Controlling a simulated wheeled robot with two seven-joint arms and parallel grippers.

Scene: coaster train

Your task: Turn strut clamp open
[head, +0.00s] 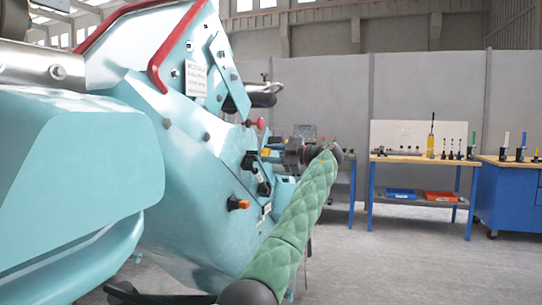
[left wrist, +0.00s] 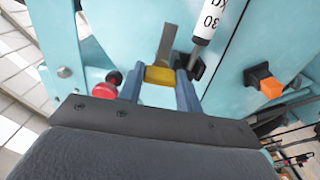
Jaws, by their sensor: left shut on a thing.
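The yellow piece (left wrist: 158,75), which looks like the strut clamp's handle, sits between the two blue fingers of my left gripper (left wrist: 158,86) in the left wrist view. The gripper is shut on it. A flat grey metal bar (left wrist: 168,42) stands just beyond the yellow piece. My right gripper is out of view.
The teal car body (head: 200,170) fills the left. A red knob (left wrist: 107,86) is close to the left finger, and an orange knob (left wrist: 265,82) is to the right. Workbenches (head: 415,158) and a blue cabinet (head: 508,195) stand behind. The floor at right is clear.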

